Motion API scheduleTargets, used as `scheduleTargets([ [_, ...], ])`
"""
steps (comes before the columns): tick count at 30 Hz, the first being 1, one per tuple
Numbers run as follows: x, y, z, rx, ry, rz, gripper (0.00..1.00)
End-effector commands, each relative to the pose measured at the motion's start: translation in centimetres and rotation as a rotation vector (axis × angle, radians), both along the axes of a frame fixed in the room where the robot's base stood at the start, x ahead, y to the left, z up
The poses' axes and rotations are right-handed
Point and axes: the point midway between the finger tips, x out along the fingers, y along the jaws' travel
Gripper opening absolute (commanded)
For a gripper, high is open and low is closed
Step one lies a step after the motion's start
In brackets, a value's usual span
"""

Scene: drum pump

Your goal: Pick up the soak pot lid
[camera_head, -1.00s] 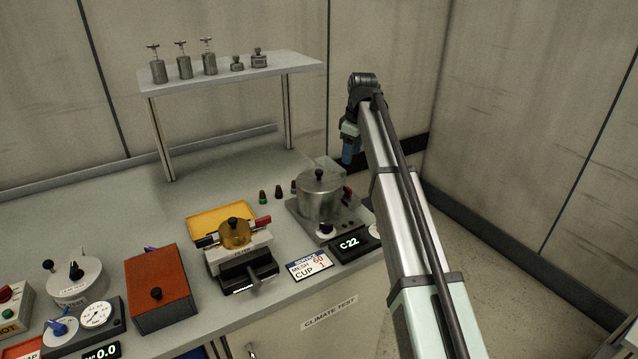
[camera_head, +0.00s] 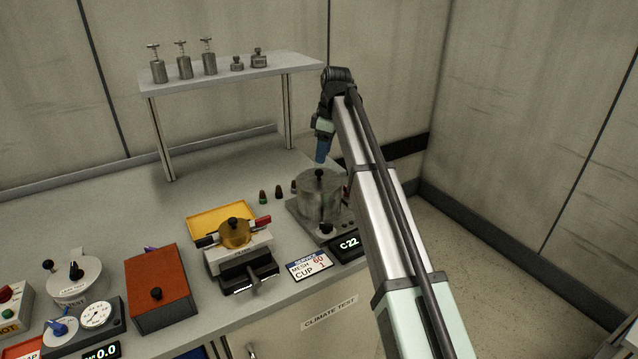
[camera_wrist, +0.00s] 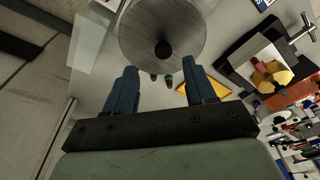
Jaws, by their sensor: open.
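The soak pot lid (camera_head: 309,181) is a round metal disc with a black knob (camera_head: 319,173) in its middle. It sits on the metal soak pot (camera_head: 318,207) at the right of the bench. In the wrist view the lid (camera_wrist: 185,25) is at the top centre, with its knob (camera_wrist: 163,49) just beyond the gap between the fingers. My gripper (camera_head: 321,160) is above the pot in the head view. In the wrist view my gripper (camera_wrist: 155,80) is open, with two blue fingers apart and nothing between them.
The pot stands on a base beside a C22 display (camera_head: 349,243). Small coloured bottles (camera_head: 263,196) stand left of it. A clamp with a yellow cup (camera_head: 235,232), a yellow tray (camera_head: 220,214) and a red box (camera_head: 158,287) are further left. A raised shelf (camera_head: 232,74) holds several metal vessels.

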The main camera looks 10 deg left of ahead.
Motion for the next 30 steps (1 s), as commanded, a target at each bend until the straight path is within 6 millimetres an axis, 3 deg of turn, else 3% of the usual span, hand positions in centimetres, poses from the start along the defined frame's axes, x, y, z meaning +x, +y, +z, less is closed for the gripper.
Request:
scheduleTargets([
  [8,-0.1,0.3,-1.6,0.000,-0.001,-0.001,0.55],
  [18,-0.6,1.0,-5.6,-0.001,0.000,-0.001,0.55],
  [26,-0.5,1.1,-6.0,0.000,-0.002,-0.001,0.55],
  [30,-0.5,1.1,-6.0,0.000,-0.001,-0.001,0.45],
])
